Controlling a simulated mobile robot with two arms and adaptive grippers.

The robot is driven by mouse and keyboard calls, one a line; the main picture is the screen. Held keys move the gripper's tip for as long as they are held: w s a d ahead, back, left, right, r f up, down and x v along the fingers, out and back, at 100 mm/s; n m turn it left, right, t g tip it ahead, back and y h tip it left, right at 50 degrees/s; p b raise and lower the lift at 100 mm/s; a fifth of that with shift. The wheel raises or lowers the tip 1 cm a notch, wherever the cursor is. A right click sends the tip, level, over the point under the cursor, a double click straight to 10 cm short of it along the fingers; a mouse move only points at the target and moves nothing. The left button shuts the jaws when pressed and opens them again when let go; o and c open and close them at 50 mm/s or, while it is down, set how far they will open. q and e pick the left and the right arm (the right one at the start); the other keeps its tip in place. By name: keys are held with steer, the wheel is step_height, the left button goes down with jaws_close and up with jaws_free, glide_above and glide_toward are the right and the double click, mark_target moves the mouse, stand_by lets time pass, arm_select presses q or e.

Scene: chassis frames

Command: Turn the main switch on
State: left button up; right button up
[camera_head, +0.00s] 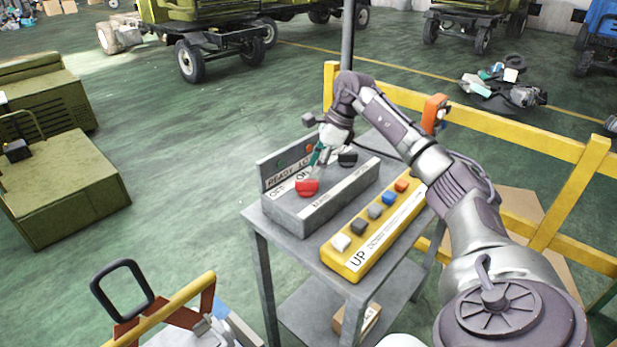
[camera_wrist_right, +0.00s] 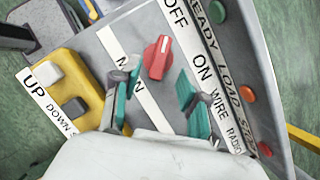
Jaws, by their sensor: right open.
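The main switch is a red rotary knob (camera_head: 307,187) on the sloped face of a grey control box (camera_head: 345,203). In the right wrist view the red knob (camera_wrist_right: 157,58) lies between the "MAIN" strip and the OFF/ON strip, and its white mark points roughly towards OFF. My right gripper (camera_head: 316,158) is above the box, close to the knob. In the wrist view its two teal-padded fingers (camera_wrist_right: 158,80) are spread, one to each side below the knob, with nothing between them. I cannot tell whether they touch it. My left gripper is out of view.
A yellow railing (camera_head: 520,134) stands behind. Green floor is open to the left.

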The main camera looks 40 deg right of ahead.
mark_target(308, 180)
steer(key=x, duration=0.5)
steer(key=shift+p, duration=0.4)
jaws_close()
